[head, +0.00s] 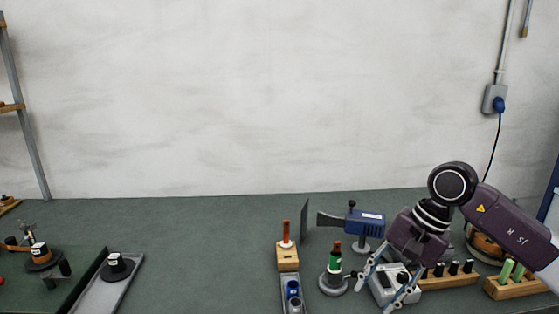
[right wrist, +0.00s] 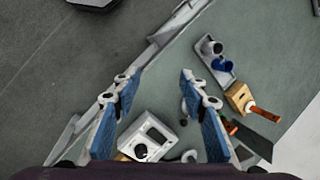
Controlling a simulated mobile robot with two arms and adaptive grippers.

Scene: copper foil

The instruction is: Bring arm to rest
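My right arm reaches in from the right in the head view. Its gripper (head: 373,300) hangs downward over the front right of the green table (head: 200,240). The two fingers are spread apart with nothing between them, which the right wrist view also shows (right wrist: 158,82). A white box with a dark knob (head: 396,286) is right beside and partly behind the fingers; it shows below the fingertips in the right wrist view (right wrist: 148,137). Whether the fingers touch it I cannot tell. My left gripper is in neither view.
Wooden racks (head: 450,278) stand behind right. A grey tray (head: 120,290) lies left; the middle is clear.

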